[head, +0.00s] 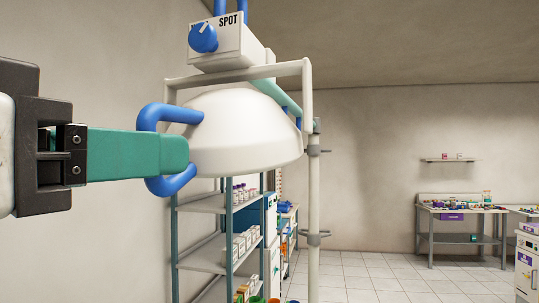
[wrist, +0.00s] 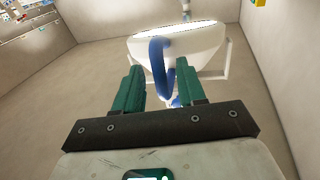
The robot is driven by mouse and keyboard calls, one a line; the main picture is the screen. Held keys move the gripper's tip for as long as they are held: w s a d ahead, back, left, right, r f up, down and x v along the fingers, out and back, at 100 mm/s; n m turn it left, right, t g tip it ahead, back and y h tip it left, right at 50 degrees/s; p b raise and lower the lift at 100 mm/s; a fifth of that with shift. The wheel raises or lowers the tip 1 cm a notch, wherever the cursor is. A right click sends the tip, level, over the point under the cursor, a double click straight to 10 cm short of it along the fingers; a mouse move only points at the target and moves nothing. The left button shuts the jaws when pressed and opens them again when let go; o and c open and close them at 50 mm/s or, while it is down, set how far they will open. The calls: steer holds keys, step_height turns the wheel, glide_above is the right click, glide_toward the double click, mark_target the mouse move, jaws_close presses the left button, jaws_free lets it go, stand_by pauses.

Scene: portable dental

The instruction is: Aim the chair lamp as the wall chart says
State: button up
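The chair lamp (head: 245,130) is a white dome hung in a white yoke (head: 307,85); it also shows in the wrist view (wrist: 205,48), its rim lit. A blue loop handle (head: 158,112) sticks out of its left side toward my gripper (head: 188,155). In the wrist view the handle (wrist: 160,50) lies between my gripper's two teal fingers (wrist: 159,75), which stand apart with room on both sides. Contact cannot be told. A white box (head: 235,48) above the lamp carries a blue knob (head: 203,39) and the word SPOT. No readable wall chart shows.
A white pole (head: 314,200) stands right of the lamp. Behind and below it is a shelf rack (head: 205,203) with bottles and boxes. A workbench (head: 462,210) stands at the far right. The tiled floor (head: 375,275) between is clear.

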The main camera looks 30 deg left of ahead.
steer(key=s+b, duration=0.1)
steer(key=s, duration=0.8)
steer(key=shift+s+a+f+b, duration=0.15)
steer(key=shift+s+a+b, duration=0.05)
steer(key=shift+a+b, duration=0.15)
steer(key=w+d+f+n+g+h, duration=0.15)
steer(key=w+d+f, duration=0.35)
steer(key=w+f, duration=0.75)
steer(key=w+d+f+n+g, duration=0.2)
steer(key=w+d+f+g, duration=0.15)
steer(key=w+f, duration=0.9)
steer(key=w+d+f+g, duration=0.1)
steer(key=d+f+g, duration=0.1)
steer(key=d+f, duration=1.15)
steer(key=s+d+f+g, duration=0.3)
steer(key=d+f, duration=0.6)
steer(key=f, duration=0.2)
steer(key=s+d+f+g, duration=0.3)
steer(key=s+d+f, duration=0.1)
steer(key=d+f, duration=0.55)
steer(key=s+d+f+g, duration=0.1)
steer(key=s+d+f, duration=0.1)
steer(key=s+f, duration=0.2)
steer(key=s+d+f+m+g+y, duration=0.1)
steer(key=s+d+f+g, duration=0.1)
steer(key=s, duration=0.7)
steer(key=s+d+f+m+g+y, duration=0.1)
steer(key=s+d+f, duration=0.3)
steer(key=s+f, duration=0.2)
steer(key=shift+s, duration=0.5)
